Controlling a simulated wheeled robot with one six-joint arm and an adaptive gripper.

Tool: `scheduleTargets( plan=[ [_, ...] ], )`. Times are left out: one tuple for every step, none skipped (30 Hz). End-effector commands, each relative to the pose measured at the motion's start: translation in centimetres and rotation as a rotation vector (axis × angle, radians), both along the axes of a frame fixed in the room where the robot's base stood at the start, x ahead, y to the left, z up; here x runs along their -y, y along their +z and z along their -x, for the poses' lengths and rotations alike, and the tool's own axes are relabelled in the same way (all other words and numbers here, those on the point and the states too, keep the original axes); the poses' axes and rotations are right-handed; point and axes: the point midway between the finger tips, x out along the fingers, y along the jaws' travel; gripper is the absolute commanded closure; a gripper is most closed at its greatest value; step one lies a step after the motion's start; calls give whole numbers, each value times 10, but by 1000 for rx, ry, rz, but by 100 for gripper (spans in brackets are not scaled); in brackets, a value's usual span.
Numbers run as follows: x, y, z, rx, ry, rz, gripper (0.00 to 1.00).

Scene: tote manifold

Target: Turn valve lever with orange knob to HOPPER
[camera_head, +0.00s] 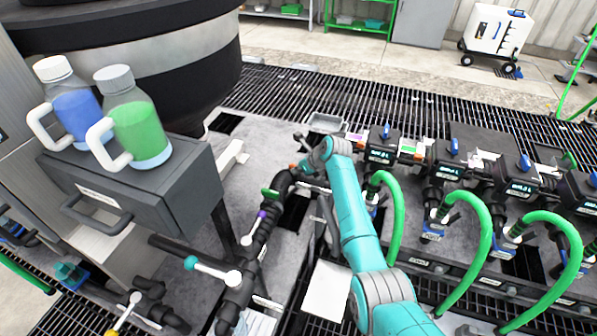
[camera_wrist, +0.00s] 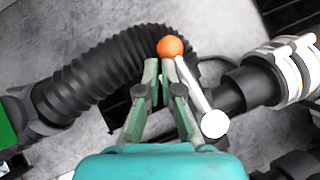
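The valve lever's orange knob (camera_wrist: 170,47) shows in the wrist view just beyond my fingertips, slightly to the right of their middle. Its silver lever (camera_wrist: 195,88) slants down and right to a round white hub (camera_wrist: 214,125). My gripper (camera_wrist: 160,66) has its two fingers nearly together, with only a thin gap and nothing visible between them. The right fingertip is very close to the knob; I cannot tell if they touch. In the head view my gripper (camera_head: 306,163) is over the pipes, and an orange spot shows beside it. No HOPPER label is readable.
A black ribbed hose (camera_wrist: 100,72) curves behind the knob in the wrist view. A teal-handled white lever (camera_head: 213,270) is nearer in the head view. Green hoses (camera_head: 475,235) and blue-handled valves stand right. Two bottles sit on a grey cabinet (camera_head: 150,190) at left.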

Motion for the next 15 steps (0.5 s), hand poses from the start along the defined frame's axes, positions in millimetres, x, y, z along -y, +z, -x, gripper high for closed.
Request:
scheduleTargets(
  plan=[
    [-3, -2, 0, -4, 5, -2, 100],
    [-3, -2, -1, -4, 5, -2, 100],
    [-3, -2, -2, -4, 5, -2, 100],
    [-3, -2, -2, -4, 4, 0, 100],
    [-3, -2, -3, -4, 4, 0, 100],
    [-3, -2, -4, -4, 4, 0, 100],
    [-3, -2, -4, -4, 4, -1, 100],
    [-3, -1, -4, -4, 4, -1, 100],
    [-2, -1, -5, -3, 3, 0, 100],
    [-2, -1, -5, -3, 3, 0, 100],
    [-2, -1, -5, -3, 3, 0, 100],
    [-2, -1, -5, -3, 3, 0, 100],
    [-2, -1, -5, -3, 3, 0, 100],
    [-2, -1, -6, -3, 3, 0, 100],
    [-2, -1, -6, -3, 3, 0, 100]
  ],
)
